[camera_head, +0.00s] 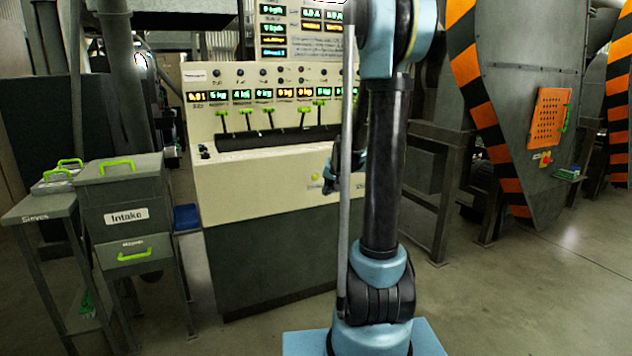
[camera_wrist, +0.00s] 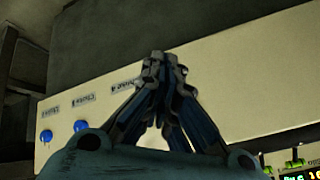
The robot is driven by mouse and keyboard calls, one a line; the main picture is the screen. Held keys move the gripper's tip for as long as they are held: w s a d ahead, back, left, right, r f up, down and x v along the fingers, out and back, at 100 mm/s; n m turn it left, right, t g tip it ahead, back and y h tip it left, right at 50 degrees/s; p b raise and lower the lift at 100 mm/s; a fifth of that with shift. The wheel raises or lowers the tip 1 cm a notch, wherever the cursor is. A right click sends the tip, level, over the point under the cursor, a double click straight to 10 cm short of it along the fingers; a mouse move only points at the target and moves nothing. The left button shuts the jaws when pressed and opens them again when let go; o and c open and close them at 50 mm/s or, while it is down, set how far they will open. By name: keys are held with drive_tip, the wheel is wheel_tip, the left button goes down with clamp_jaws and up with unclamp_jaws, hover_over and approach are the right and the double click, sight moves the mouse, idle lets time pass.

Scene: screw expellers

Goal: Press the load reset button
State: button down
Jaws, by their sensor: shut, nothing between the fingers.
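The control console (camera_head: 245,185) stands in front of me, with a cream front panel that also fills much of the wrist view (camera_wrist: 235,80). In the wrist view my gripper's fingers (camera_wrist: 160,58) are closed together over the panel, beside a small label (camera_wrist: 123,86). Two blue round buttons (camera_wrist: 46,136) (camera_wrist: 81,126) show left of the fingers. The labels are too small to read, so I cannot tell which button is load reset. Fingertip contact is unclear.
Green-handled levers (camera_head: 270,118) and lit displays (camera_head: 264,95) line the console top. An intake cabinet (camera_head: 122,190) and a sieves table (camera_head: 35,206) stand left. A machine with orange-black stripes (camera_head: 480,110) stands right. The floor (camera_head: 530,300) at right is clear.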

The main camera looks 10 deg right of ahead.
sight(315, 177)
drive_tip(key=w+d+f+m+t, duration=0.1)
drive_tip(key=w+f, duration=0.3)
drive_tip(key=w, duration=0.6)
drive_tip(key=shift+d, duration=0.15)
drive_tip(key=shift+w+a, duration=0.45)
drive_tip(key=shift+w, duration=0.95)
drive_tip(key=shift+w+a, duration=0.5)
drive_tip(key=shift+w, duration=0.85)
drive_tip(key=shift+w+a, duration=0.45)
drive_tip(key=shift+w, duration=0.95)
drive_tip(key=shift+w+r, duration=0.1)
drive_tip(key=shift+w, duration=0.05)
drive_tip(key=shift+w+a, duration=0.1)
drive_tip(key=shift+w, duration=0.1)
drive_tip(key=shift+w+a, duration=0.15)
drive_tip(key=shift+w, duration=0.25)
drive_tip(key=shift+s, duration=0.15)
drive_tip(key=shift+s+d, duration=0.25)
drive_tip(key=shift+s, duration=0.45)
drive_tip(key=shift+s, duration=0.1)
